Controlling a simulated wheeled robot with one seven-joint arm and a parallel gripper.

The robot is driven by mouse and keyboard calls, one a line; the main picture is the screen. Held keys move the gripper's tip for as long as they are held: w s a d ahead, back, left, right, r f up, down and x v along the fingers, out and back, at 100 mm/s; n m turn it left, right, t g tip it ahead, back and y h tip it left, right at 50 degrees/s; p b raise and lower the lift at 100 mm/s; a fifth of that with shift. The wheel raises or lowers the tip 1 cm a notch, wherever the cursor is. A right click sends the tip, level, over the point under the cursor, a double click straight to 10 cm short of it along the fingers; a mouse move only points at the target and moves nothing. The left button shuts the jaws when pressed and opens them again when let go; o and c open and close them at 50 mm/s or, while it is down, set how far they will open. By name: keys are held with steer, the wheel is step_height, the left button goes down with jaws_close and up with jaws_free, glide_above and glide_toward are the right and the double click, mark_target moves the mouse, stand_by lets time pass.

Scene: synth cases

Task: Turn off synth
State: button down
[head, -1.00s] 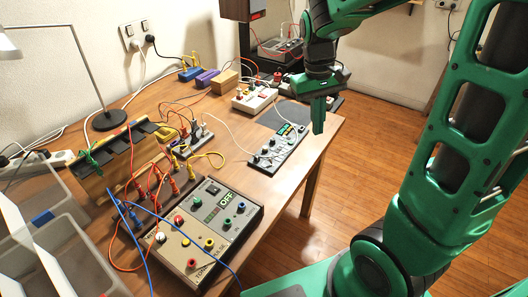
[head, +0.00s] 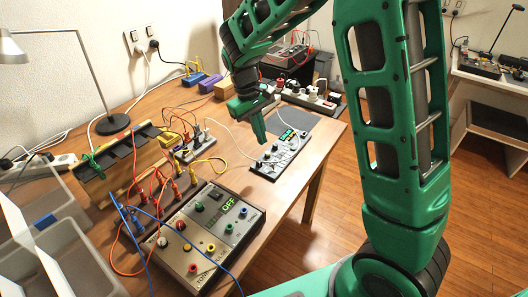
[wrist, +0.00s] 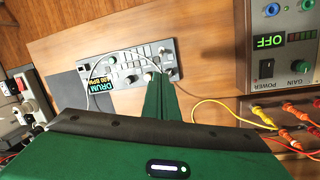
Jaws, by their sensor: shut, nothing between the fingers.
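The synth (head: 281,152) is a small grey panel with knobs, near the right side of the wooden table. Its lit green display (head: 287,134) reads "DRUM" and a BPM figure in the wrist view, where the panel (wrist: 120,57) lies beyond my fingers. My gripper (head: 262,138) is shut and empty.
A beige box (head: 192,261) with coloured knobs and a display reading "OFF" stands in front of the synth. Orange and yellow cables (head: 211,160) run left of it. A dark mat (head: 300,118) and a power strip (head: 312,100) lie behind. A thin white cable crosses the synth.

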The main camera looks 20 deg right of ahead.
mark_target(273, 166)
steer(key=x, duration=0.9)
steer(key=shift+f, duration=0.4)
steer(key=shift+s+r, duration=0.1)
